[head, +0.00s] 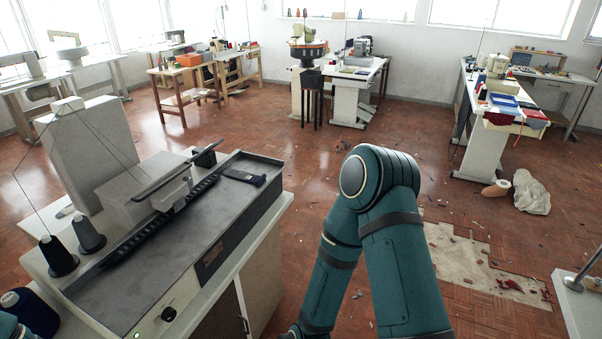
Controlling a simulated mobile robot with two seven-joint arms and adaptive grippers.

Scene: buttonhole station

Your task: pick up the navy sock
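A small dark navy piece of cloth, which looks like the navy sock (244,177), lies flat near the far right corner of the grey machine top (165,260) on the left. Nothing covers it. My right arm stands bent in the middle of the view, to the right of the machine, and its gripper is below the picture edge. Only a sliver of my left arm shows at the lower left corner; its gripper is out of view. Neither gripper is seen near the sock.
A long bar on a grey block (142,195) rises beside the sock. Worktables stand farther back. Scraps litter the wooden floor (300,215), and a pale sack (530,193) lies right.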

